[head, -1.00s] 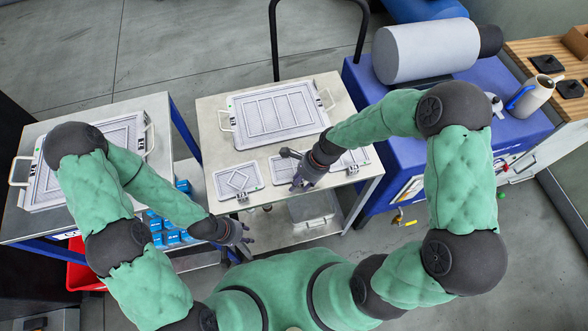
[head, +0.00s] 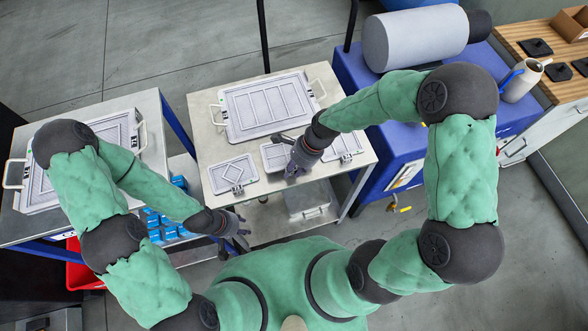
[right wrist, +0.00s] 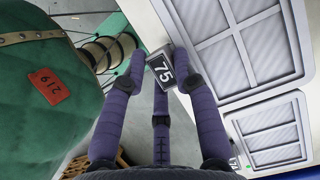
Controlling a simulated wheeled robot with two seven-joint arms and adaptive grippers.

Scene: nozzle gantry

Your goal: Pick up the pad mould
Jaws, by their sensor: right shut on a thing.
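Several small pale panel moulds lie in a row along the near edge of the middle table. I take the middle one (head: 272,154) as the pad mould. My right gripper (head: 292,160) is over its near edge and hides part of it. In the right wrist view my right gripper (right wrist: 160,70) has its purple fingers shut around the dark number tag "75" (right wrist: 160,67) at the edge of a pale panelled mould (right wrist: 245,45). The mould looks flat on the table. My left gripper (head: 238,228) hangs empty before the table, its fingers apart.
A left small mould (head: 232,174), a right small mould (head: 347,145) and a large handled mould (head: 268,105) share the middle table (head: 205,135). Another large mould (head: 40,180) is on the left table. A blue cabinet (head: 350,75) with a grey cylinder (head: 415,40) stands right.

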